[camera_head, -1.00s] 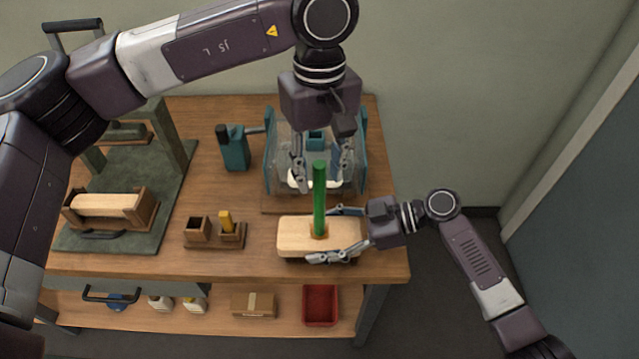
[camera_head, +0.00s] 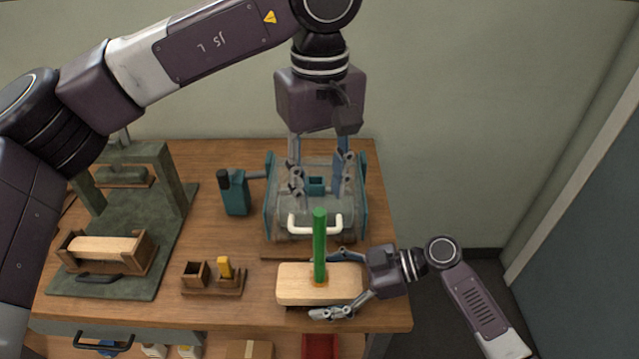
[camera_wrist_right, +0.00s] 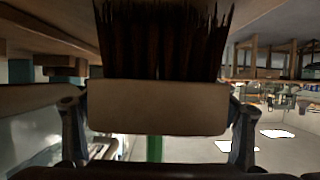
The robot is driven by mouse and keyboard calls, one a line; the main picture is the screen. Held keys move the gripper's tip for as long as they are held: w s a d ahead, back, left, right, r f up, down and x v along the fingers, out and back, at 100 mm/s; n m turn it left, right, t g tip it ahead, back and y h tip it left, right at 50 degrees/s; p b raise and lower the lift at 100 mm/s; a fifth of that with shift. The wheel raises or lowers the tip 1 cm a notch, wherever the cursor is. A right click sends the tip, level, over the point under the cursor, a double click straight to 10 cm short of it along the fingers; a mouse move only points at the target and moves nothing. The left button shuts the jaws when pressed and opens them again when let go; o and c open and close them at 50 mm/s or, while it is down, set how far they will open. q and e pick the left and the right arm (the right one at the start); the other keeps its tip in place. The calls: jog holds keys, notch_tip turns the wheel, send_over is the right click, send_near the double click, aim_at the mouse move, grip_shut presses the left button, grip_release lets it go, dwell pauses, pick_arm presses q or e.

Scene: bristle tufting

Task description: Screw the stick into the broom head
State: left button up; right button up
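The broom head (camera_head: 343,283) is a pale wooden block near the table's front right. My right gripper (camera_head: 340,283) is shut on the broom head, one finger on each long side. My left gripper (camera_head: 319,185) is open and empty, pointing down, with its fingertips above the stick's top in the picture.
Behind the stick is a clear-and-teal box machine (camera_head: 315,215) with a white handle. A teal tool (camera_head: 235,195), small wooden holders (camera_head: 212,277) and a green press (camera_head: 115,240) stand to the left. A red bin (camera_head: 321,345) is below.

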aim_at(348, 281)
pick_arm(q)
jog(key=shift+w, duration=0.1)
pick_arm(e)
jog(key=shift+w+d, duration=0.1)
jog(key=shift+d+r, duration=0.1)
jog(key=shift+d, duration=0.1)
jog(key=v, duration=1.1)
jog(key=shift+d, duration=0.25)
